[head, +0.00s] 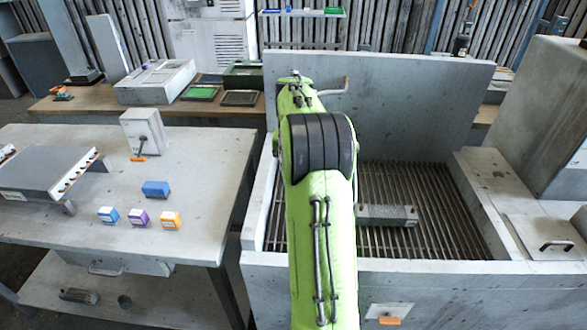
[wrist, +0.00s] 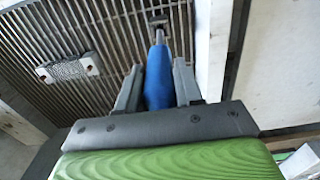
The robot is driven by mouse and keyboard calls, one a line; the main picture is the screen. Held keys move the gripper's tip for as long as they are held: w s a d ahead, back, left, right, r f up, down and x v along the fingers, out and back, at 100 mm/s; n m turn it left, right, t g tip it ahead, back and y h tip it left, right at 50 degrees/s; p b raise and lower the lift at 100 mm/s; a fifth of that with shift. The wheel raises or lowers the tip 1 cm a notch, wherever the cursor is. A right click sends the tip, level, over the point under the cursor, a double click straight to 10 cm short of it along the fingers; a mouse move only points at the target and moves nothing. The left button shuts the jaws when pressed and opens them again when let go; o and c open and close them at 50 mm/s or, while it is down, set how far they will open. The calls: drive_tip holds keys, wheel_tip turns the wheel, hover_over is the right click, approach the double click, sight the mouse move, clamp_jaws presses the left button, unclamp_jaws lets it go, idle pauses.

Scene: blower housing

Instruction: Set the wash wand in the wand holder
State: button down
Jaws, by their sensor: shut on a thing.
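The wash wand (wrist: 158,78) shows in the wrist view as a blue handle with a dark, narrow end pointing away from me. My gripper (wrist: 157,80) is shut on the blue handle, one grey finger on each side. The wand is over or beside the slatted grate, near a pale basin wall; its exact height I cannot tell. In the head view my green arm hides the gripper and the wand. I cannot pick out the wand holder with certainty in either view.
The wash basin has a slatted grate (head: 430,205) and a tall back panel (head: 400,100). A grey block (head: 388,215) lies on the grate, also in the wrist view (wrist: 68,68). A table (head: 215,165) at left carries small coloured boxes. A bent pipe (head: 335,91) shows behind my arm.

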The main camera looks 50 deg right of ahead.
drive_tip(key=shift+f+b, duration=0.9)
drive_tip(key=shift+f, duration=0.6)
drive_tip(key=shift+f+b, duration=0.7)
drive_tip(key=shift+f, duration=0.4)
drive_tip(key=shift+f+b, duration=0.5)
drive_tip(key=shift+f, duration=0.45)
drive_tip(key=c, duration=0.7)
unclamp_jaws()
drive_tip(key=shift+o, duration=0.2)
